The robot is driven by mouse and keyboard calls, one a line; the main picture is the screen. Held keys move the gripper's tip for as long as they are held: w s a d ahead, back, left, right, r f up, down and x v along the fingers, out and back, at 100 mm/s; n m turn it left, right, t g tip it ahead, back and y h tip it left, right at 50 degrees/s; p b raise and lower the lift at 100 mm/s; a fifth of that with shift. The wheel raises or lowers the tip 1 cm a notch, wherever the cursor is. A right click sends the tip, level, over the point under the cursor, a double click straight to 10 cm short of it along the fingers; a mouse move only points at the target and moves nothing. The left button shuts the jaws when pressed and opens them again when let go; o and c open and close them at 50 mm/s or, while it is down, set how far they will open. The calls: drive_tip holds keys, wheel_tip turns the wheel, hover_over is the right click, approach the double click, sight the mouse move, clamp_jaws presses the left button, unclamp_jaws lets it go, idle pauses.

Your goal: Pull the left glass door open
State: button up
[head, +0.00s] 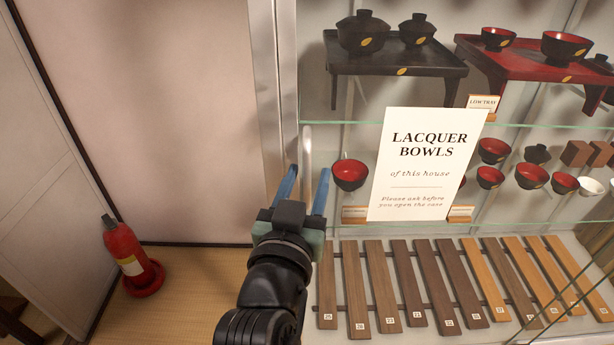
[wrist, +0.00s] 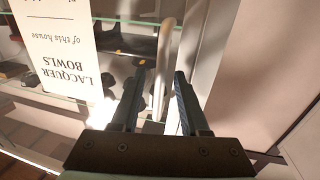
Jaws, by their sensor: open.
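The left glass door (head: 345,215) covers the display case and looks shut; its clear pane is hard to make out. Its pale upright bar handle (head: 306,146) is near the metal frame post on the left, and also shows in the wrist view (wrist: 161,75). My gripper (head: 306,184) is open, with its two blue fingers pointing at the handle. In the wrist view the gripper (wrist: 160,82) has the handle lined up between its fingertips. I cannot tell whether the handle is inside the fingers or just beyond them, and I see no clear contact.
A white "Lacquer Bowls" sign (head: 425,165) stands right of the handle. Bowls and trays fill the glass shelves, with wooden slats (head: 400,285) below. A red fire extinguisher (head: 128,255) stands on the floor at left. The floor (head: 190,290) between it and my arm is clear.

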drive_tip(key=shift+w, duration=0.1)
clamp_jaws()
idle(1.4)
